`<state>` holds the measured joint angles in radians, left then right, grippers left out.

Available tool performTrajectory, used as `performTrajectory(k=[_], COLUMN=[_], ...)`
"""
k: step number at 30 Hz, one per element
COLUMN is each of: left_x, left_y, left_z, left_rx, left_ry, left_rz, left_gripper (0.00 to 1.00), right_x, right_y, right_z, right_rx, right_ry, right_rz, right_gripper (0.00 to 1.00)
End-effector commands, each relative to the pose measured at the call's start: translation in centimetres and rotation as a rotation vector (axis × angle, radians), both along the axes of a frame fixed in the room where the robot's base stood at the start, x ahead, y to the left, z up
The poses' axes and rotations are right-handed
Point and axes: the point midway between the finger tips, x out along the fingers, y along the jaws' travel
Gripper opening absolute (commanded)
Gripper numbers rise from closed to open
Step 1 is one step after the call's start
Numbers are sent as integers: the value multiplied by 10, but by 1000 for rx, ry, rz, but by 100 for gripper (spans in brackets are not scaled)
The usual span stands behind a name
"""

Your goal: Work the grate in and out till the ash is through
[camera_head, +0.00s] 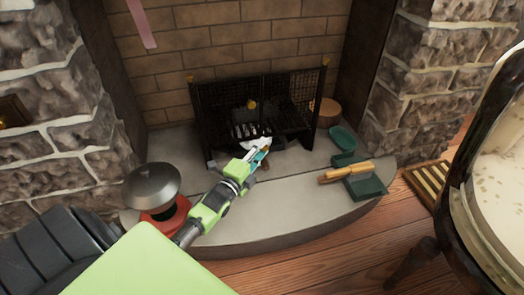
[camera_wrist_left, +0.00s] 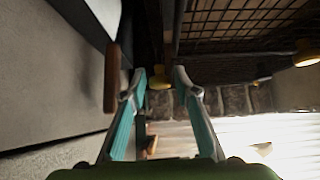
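A dark metal grate (camera_head: 293,117) stands in the brick fireplace behind a black mesh screen (camera_head: 210,103) with brass knobs. My left gripper (camera_head: 262,154) reaches low to the front of the fireplace, close to a pale, ash-like patch (camera_head: 263,143). In the left wrist view its teal fingers (camera_wrist_left: 160,82) are apart, with a yellow knob (camera_wrist_left: 159,76) showing between or just beyond the tips. I cannot tell whether they touch it. A wooden handle (camera_wrist_left: 111,78) is left of the fingers. My right gripper is not in view.
A grey-domed red object (camera_head: 155,186) is at left. A chair (camera_head: 500,170) is at right. The hearth's front middle is clear.

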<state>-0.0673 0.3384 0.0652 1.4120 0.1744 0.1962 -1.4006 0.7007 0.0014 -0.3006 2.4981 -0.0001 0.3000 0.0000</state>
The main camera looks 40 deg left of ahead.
Motion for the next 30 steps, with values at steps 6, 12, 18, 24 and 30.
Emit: performTrajectory(k=[6,12,18,24,30], left_x=[0,-4,-33,-77,-108], left_y=[-1,-3,-5,-8,-10], left_z=[0,-1,-2,-2,-1], left_rx=[0,-1,0,-1,0], left_ry=[-1,0,2,4,2], left_rz=[-2,-3,-3,-3,-2], left_gripper=[36,36,36,36,36], right_x=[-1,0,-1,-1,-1], right_y=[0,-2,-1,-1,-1], right_z=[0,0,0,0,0], right_rx=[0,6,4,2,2], right_ry=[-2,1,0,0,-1], right_rz=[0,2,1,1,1], right_gripper=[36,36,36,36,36])
